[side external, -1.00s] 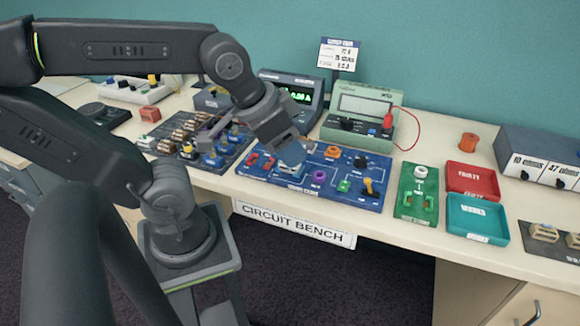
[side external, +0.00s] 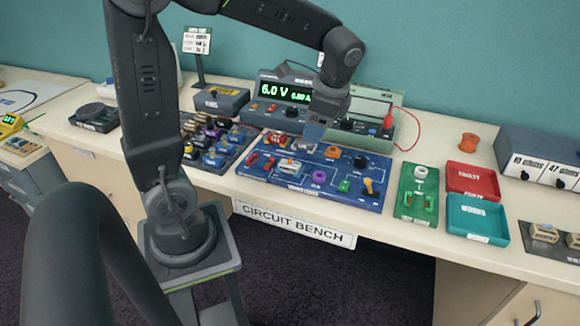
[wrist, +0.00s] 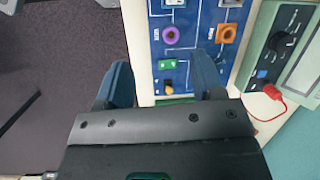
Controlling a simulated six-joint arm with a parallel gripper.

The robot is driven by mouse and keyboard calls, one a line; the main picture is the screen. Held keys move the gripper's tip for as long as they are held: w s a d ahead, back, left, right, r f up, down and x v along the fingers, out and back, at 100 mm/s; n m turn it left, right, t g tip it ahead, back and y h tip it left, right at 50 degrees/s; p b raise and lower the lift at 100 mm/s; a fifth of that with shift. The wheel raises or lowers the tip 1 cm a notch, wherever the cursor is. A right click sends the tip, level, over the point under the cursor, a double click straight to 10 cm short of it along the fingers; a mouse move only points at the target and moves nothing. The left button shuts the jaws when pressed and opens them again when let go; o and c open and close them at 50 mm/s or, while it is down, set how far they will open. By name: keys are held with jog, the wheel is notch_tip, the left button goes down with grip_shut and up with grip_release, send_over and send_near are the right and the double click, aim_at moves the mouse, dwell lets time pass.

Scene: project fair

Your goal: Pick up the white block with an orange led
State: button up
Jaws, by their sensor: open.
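A small white block (side external: 289,166) with a light blue and orange-tinted top sits on the left part of the blue circuit board (side external: 340,199). The orange led is too small to make out clearly. My gripper (side external: 313,136) is open and empty above the back of the board, up and to the right of the block. In the wrist view my gripper (wrist: 162,78) has its two blue fingers apart over the board's edge. A pale piece at the top edge there is cut off, and I cannot tell if it is the white block.
Orange (side external: 332,152), purple (side external: 319,177), green (side external: 344,186) and yellow (side external: 368,187) parts share the board. The lit power supply (side external: 258,106) and a green meter (side external: 381,144) with a red lead stand behind. Red (side external: 472,180) and teal (side external: 478,216) trays are at right.

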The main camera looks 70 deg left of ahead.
aim_at(291, 161)
jog(key=shift+m+g, duration=0.9)
jog(key=a+f, duration=0.2)
jog(key=f, duration=0.1)
jog(key=a+f, duration=0.2)
jog(key=f, duration=0.2)
jog(key=a+f, duration=0.1)
jog(key=f, duration=0.2)
jog(key=shift+s+a+f, duration=0.2)
jog(key=shift+a+f, duration=0.1)
jog(key=shift+a, duration=0.1)
jog(key=x, duration=0.5)
jog(key=shift+s+a+r, duration=0.1)
jog(key=shift+s+a, duration=0.15)
jog(key=shift+a, duration=0.15)
jog(key=c, duration=1)
